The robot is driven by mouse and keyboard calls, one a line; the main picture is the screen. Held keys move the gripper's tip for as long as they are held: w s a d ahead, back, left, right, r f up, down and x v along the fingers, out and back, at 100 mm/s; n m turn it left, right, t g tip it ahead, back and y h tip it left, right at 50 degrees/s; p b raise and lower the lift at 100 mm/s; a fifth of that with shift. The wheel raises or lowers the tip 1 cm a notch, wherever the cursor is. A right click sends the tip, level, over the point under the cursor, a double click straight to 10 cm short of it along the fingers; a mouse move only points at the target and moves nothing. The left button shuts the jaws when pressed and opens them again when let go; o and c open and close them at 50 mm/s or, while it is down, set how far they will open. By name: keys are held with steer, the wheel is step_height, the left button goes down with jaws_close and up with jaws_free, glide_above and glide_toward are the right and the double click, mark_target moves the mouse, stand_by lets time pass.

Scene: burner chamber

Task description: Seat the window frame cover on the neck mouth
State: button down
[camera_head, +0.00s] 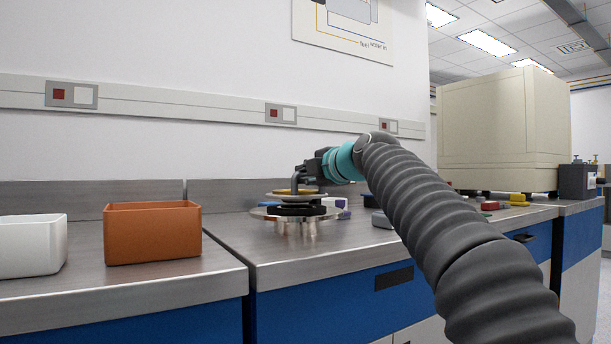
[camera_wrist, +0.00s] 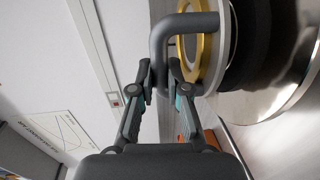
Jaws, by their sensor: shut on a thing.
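The window frame cover (camera_head: 292,192) is a pale disc with a gold ring and a grey bent handle. My gripper (camera_head: 313,170) is shut on that handle, to the upper right of the cover. In the wrist view my fingertips (camera_wrist: 159,75) close around the handle (camera_wrist: 157,50), beside the gold ring (camera_wrist: 207,50). The cover appears level over the dark round neck (camera_head: 296,210), which rises from a wide silver flange (camera_head: 268,215). The neck mouth itself is hidden under the cover. I cannot tell whether the cover touches it or is slightly apart.
An orange bin (camera_head: 152,235) and a white bin (camera_head: 30,246) stand on the left counter. Small blocks, including a grey one (camera_head: 381,220), lie right of the flange. A large beige cabinet (camera_head: 505,130) stands far right. The wall is close behind; the front counter is clear.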

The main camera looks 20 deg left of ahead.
steer(key=shift+f+b, duration=0.9)
steer(key=shift+f, duration=0.2)
steer(key=c, duration=1.1)
jaws_free()
steer(key=shift+f, duration=0.1)
steer(key=v, duration=1.2)
steer(key=s+d+f+m+g+h+p, duration=0.1)
steer(key=s+d+f+m+h+p, duration=0.2)
steer(key=s+d+f+m, duration=0.6)
steer(key=s+d+f+m+g+h+p, duration=0.2)
steer(key=s+d+f+m+h+p, duration=0.2)
steer(key=s+d+f+m, duration=0.5)
steer(key=s+d+f+m+g+h+p, duration=0.2)
steer(key=s+d+f+m+h, duration=0.3)
steer(key=f, duration=1.2)
steer(key=shift+s+d+m+p, duration=0.3)
steer(key=shift+s+d+m, duration=0.5)
steer(key=shift+d, duration=0.4)
steer(key=shift+s+d+m+p, duration=0.25)
steer(key=shift+s+d+m, duration=0.6)
steer(key=shift+d, duration=0.35)
steer(key=shift+s+d+m+p, duration=0.3)
steer(key=shift+s+d+m, duration=0.5)
steer(key=shift+d, duration=0.4)
